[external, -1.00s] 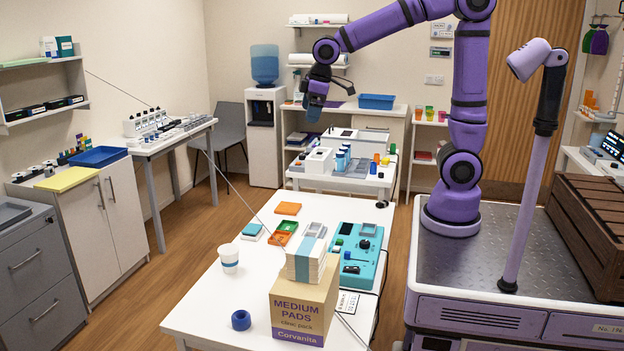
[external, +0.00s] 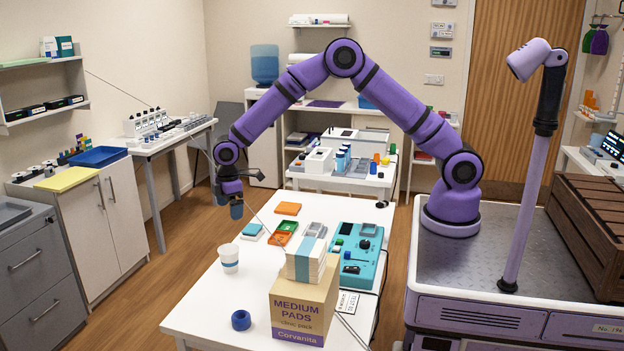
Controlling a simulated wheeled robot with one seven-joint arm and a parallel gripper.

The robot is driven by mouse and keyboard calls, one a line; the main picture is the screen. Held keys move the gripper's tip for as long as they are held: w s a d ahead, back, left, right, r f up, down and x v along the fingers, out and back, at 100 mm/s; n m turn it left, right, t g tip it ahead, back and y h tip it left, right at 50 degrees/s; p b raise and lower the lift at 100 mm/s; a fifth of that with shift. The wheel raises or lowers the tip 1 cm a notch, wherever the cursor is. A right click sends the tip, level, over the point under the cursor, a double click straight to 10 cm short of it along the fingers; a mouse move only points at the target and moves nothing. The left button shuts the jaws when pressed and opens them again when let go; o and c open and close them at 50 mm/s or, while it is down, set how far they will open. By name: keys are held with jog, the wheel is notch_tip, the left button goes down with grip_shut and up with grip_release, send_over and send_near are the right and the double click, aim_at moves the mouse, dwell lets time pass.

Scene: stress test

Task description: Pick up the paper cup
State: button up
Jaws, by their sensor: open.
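My gripper (external: 236,212) hangs pointing down, above and behind the cup near the table's far left edge. It is apart from the cup and open. Its fingers are small and dark in this view, and I see nothing held between them.
A box of medium pads (external: 302,312) with a white stack on top stands right of the cup. A blue tape roll (external: 241,320) lies in front. A teal device (external: 358,257) and orange and green trays (external: 284,232) are further back. A thin dark line crosses near the gripper.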

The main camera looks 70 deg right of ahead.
send_near(229, 256)
jog(key=w+d+f, duration=0.2)
jog(key=w+d, duration=0.1)
jog(key=shift+n, duration=0.4)
jog(key=f, duration=0.5)
jog(key=shift+s+d+f, duration=0.1)
jog(key=shift+s, duration=0.15)
jog(key=shift+s+f, duration=0.15)
jog(key=shift+f, duration=1.15)
jog(key=shift+s+f, duration=0.15)
jog(key=shift+f, duration=1.15)
jog(key=c, duration=0.9)
